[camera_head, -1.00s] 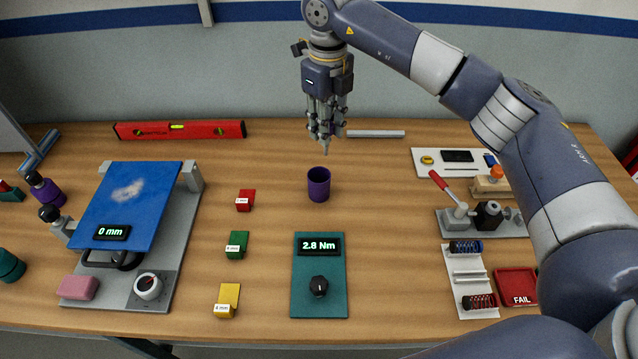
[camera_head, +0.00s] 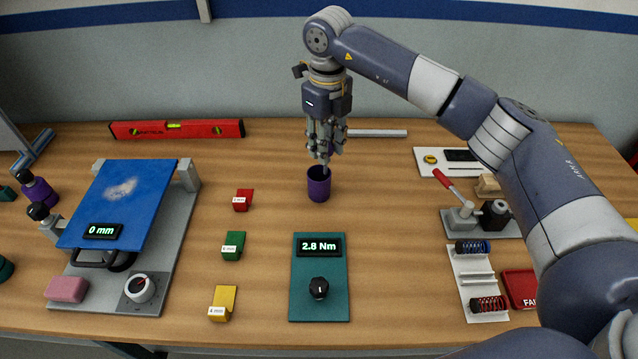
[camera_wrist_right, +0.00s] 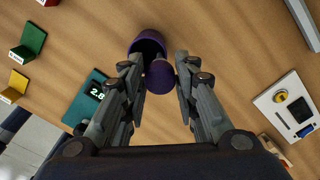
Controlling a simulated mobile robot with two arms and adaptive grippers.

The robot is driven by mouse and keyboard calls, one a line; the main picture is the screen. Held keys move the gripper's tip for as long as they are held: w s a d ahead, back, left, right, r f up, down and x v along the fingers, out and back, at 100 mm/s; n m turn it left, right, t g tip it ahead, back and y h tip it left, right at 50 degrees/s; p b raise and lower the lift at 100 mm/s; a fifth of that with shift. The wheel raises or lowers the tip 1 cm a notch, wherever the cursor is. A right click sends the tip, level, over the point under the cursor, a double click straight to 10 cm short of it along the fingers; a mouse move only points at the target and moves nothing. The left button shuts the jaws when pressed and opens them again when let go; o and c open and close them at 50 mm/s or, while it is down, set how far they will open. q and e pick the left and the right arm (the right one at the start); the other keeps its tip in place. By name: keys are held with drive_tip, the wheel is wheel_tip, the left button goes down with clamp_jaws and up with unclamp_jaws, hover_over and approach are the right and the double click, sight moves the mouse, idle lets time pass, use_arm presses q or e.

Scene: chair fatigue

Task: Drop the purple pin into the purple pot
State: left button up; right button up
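The purple pot (camera_head: 319,185) stands upright on the table in the middle of the head view. It also shows in the right wrist view (camera_wrist_right: 147,42), with its opening facing up. My right gripper (camera_head: 325,150) points down just above the pot. My left gripper is not in view.
A teal panel (camera_head: 304,275) reading 2.8 Nm lies in front of the pot. Red (camera_head: 242,200), green (camera_head: 233,245) and yellow (camera_head: 223,302) blocks stand to its left. A blue tilted plate (camera_head: 125,200) is further left. A red-handled clamp (camera_head: 462,215) stands to the right.

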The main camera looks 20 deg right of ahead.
drive_tip(key=shift+o, duration=0.8)
drive_tip(key=shift+r, duration=0.1)
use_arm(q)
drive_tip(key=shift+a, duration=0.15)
use_arm(e)
wheel_tip(320, 180, up, 12)
